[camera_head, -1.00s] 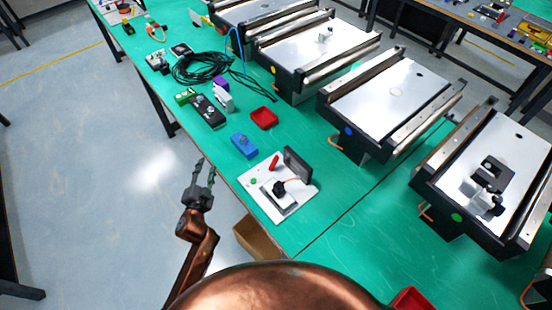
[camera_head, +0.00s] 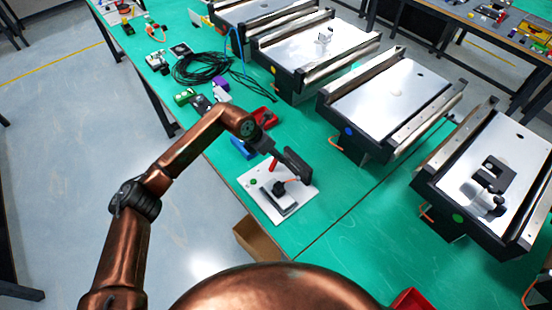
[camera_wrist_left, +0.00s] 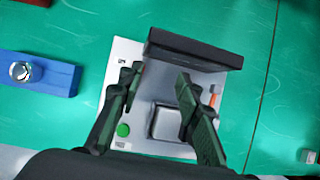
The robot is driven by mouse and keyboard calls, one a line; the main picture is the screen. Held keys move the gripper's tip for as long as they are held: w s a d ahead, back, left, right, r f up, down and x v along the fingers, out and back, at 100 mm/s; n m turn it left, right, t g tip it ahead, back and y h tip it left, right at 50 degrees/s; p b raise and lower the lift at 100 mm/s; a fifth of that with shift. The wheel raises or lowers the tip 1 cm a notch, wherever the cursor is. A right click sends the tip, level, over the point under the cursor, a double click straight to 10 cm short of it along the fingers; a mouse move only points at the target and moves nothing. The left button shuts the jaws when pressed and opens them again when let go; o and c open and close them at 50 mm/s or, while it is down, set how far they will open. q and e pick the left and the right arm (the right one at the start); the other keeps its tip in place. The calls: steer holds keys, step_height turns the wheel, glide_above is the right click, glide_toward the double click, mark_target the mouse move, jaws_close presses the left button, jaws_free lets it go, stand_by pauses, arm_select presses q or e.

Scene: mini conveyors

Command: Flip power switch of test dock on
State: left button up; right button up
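The test dock (camera_head: 252,196) is a white plate on the green table, with a green button (camera_head: 253,182), a red switch lever (camera_head: 273,164) and an upright black lid (camera_head: 297,165). My left gripper (camera_head: 269,144) is above the dock's far left side, close to the red lever in the picture. In the wrist view its fingers (camera_wrist_left: 160,74) are apart with nothing between them. Contact cannot be told. My right gripper is out of view.
A blue block (camera_wrist_left: 38,74) lies beside the dock; my arm partly covers it in the head view. A red tray (camera_head: 265,115) is behind my wrist. Several mini conveyors (camera_head: 385,95) stand to the right. Black cable coils (camera_head: 200,68) lie farther back. The table right of the dock is clear.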

mark_target(274, 164)
arm_select(q)
steer(key=shift+y, duration=0.6)
steer(key=w+f, duration=0.1)
steer(key=f, duration=0.1)
steer(key=w+f, duration=0.1)
steer(key=f, duration=0.1)
steer(key=w+f, duration=0.1)
steer(key=f, duration=0.2)
steer(key=shift+b, duration=0.3)
jaws_close()
steer(key=shift+a, duration=0.1)
